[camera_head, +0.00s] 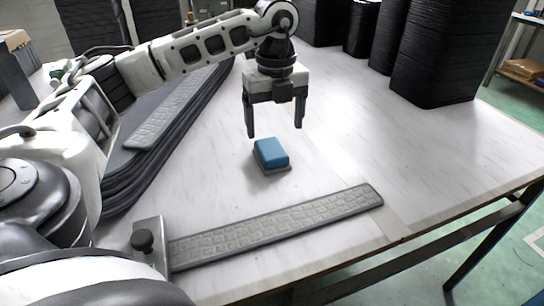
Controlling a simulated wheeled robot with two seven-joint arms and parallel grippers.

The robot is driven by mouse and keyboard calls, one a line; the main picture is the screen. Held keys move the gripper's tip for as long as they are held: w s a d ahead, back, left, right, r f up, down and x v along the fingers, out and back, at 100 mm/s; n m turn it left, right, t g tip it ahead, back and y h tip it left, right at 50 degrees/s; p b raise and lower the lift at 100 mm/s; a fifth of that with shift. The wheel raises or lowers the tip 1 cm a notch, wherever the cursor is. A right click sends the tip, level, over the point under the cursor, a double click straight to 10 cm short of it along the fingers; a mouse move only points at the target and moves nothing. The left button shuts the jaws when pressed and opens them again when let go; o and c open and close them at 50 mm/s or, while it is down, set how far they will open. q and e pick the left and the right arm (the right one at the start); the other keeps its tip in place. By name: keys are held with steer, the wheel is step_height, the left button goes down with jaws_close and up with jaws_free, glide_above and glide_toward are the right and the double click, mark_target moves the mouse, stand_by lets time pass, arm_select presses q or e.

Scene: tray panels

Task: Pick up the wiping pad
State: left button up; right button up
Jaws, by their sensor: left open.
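The wiping pad (271,153) is a small blue block with a grey underside. It lies flat on the white table (340,140), near the middle of the head view. My left gripper (274,132) points down above and slightly behind the pad. Its two dark fingers are spread apart with nothing between them, and the pad is clear of them. My right gripper is not in view.
A long grey textured panel (280,227) lies along the table's front, beside a metal bracket with a black knob (143,240). Stacked dark panels (140,170) lie at the left. Tall black stacks (437,55) stand at the back right. The table's right side is clear.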

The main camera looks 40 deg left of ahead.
mark_target(271, 148)
arm_select(q)
step_height(271, 148, down, 2)
steer(key=shift+f, duration=0.2)
steer(key=f, duration=0.3)
steer(key=f+b, duration=0.1)
steer(key=shift+s+a+f, duration=0.2)
steer(key=shift+a, duration=0.2)
steer(key=shift+f, duration=0.3)
steer(key=shift+c, duration=0.3)
steer(key=c, duration=1)
